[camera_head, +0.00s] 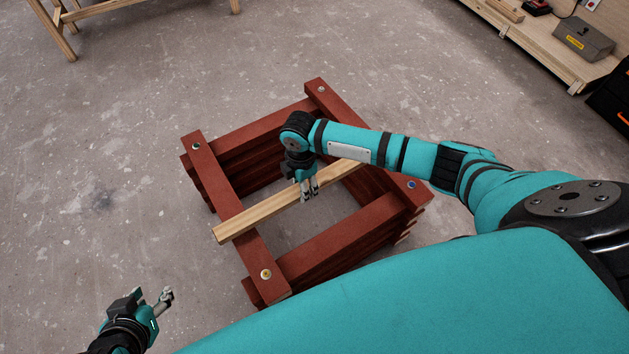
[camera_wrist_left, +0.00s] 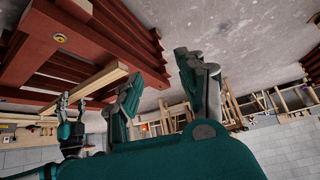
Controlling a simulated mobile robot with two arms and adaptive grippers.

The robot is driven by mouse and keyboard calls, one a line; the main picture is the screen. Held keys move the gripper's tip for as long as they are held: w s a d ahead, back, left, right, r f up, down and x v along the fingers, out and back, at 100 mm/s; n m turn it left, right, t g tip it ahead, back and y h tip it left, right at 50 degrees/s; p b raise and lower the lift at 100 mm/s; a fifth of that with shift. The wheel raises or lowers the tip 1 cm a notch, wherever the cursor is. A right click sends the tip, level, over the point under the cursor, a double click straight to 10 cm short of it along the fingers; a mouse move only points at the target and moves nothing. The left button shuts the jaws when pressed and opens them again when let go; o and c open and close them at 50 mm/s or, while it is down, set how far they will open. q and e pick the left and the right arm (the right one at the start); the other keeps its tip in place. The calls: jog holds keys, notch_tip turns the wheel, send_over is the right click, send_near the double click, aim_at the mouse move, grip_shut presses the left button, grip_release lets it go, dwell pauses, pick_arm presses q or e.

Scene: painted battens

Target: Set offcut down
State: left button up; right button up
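The offcut, a pale bare wood batten (camera_head: 259,214), lies across the open middle of a stack of red painted battens (camera_head: 221,185). Its near-left end sticks out past the left red batten; I cannot tell if it rests on the stack or is just above it. My right gripper (camera_head: 309,191) points down at the middle of the offcut; its fingers overlap it, but their grip is unclear. The offcut (camera_wrist_left: 104,81) and right gripper (camera_wrist_left: 71,103) also show in the left wrist view. My left gripper (camera_head: 155,297) is open and empty, left of the stack.
Screw or peg heads of several colours mark the stack's corners. A wooden trestle (camera_head: 68,40) stands at the top left. A low wooden bench (camera_head: 545,45) with a grey toolbox (camera_head: 584,40) is at the top right. The concrete floor around the stack is clear.

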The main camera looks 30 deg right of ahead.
jog(key=d, duration=0.1)
jog(key=w+d, duration=0.1)
jog(key=d, duration=0.1)
jog(key=w+d+b, duration=0.1)
jog(key=shift+d+f, duration=0.2)
jog(key=shift+f, duration=0.05)
jog(key=f, duration=0.1)
jog(key=f+b, duration=0.1)
jog(key=f, duration=0.1)
jog(key=shift+w+d+f+b, duration=0.15)
jog(key=shift+d+b, duration=0.1)
jog(key=shift+b, duration=0.15)
pick_arm(q)
jog(key=w+d+r+t+h, duration=0.2)
jog(key=w+d+r+t, duration=0.2)
jog(key=w+r+t, duration=0.4)
jog(key=shift+w+r+t+h, duration=0.3)
jog(key=shift+w+r, duration=0.15)
jog(key=shift+r, duration=1.05)
pick_arm(e)
jog(key=shift+f, duration=0.1)
jog(key=o, duration=1.3)
jog(key=shift+f, duration=0.1)
jog(key=shift+o, duration=0.2)
